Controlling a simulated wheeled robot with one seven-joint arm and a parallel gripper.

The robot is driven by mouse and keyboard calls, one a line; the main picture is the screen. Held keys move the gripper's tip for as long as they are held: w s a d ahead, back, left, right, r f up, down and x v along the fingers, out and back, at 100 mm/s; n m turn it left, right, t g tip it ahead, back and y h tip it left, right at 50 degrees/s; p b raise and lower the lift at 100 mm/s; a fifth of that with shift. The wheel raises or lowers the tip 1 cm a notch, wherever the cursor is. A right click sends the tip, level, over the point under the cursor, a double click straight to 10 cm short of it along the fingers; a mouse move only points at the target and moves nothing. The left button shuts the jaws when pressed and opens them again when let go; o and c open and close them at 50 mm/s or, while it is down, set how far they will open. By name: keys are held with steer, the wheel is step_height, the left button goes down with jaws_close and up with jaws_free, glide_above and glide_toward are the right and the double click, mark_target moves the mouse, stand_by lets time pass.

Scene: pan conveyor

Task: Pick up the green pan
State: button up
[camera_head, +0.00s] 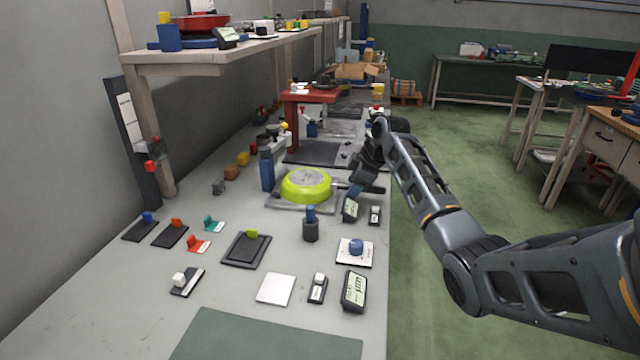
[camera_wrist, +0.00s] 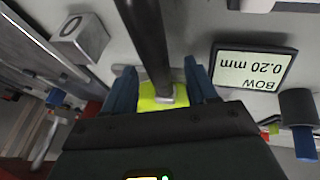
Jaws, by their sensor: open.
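The green pan (camera_head: 306,187) is lime green with a grey disc-shaped face upward. It sits on a grey plate on the bench in the head view. My gripper (camera_head: 356,189) is just to its right, low over the bench. In the wrist view, my gripper (camera_wrist: 160,82) has its two blue fingers apart. A dark bar, which looks like the pan's handle (camera_wrist: 147,40), runs between them and meets a lime-green part of the pan (camera_wrist: 161,95). Neither finger appears closed on it. My palm hides most of the pan there.
A display reading BOW 0.20 mm (camera_wrist: 254,68) lies close beside one finger; it also shows in the head view (camera_head: 350,210). A grey block marked 0 (camera_wrist: 80,38) is on the other side. A blue post (camera_head: 267,168) and red stand (camera_head: 292,128) are near the pan.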

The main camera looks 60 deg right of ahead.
steer(key=shift+f, duration=0.25)
steer(key=shift+c, duration=0.3)
jaws_close()
stand_by(0.5)
